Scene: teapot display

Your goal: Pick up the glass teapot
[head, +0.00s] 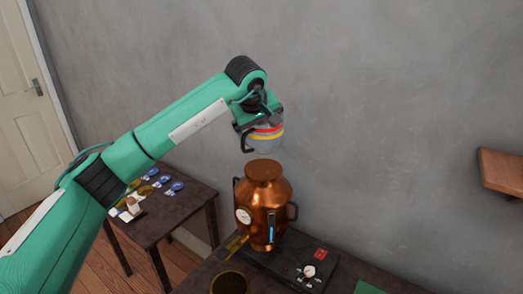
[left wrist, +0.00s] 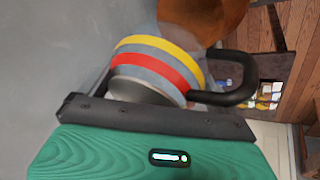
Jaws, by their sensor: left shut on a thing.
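The teapot (head: 266,143) is a grey, see-through-looking vessel with red and yellow bands and a black handle. It is in the air just above the copper urn (head: 265,195). My left gripper (head: 257,117) is over the teapot and shut on it. In the left wrist view the teapot (left wrist: 155,63) lies against the black jaw of the gripper (left wrist: 150,112), with its black handle out to the right. The fingers' contact with the teapot is mostly hidden. My right gripper is not in view.
The urn stands on a dark table (head: 213,265) with a black tray (head: 318,277) and a dark round bowl (head: 230,283). A side table (head: 148,228) with several small blue and yellow items is at left. A wooden shelf (head: 502,170) is on the right wall.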

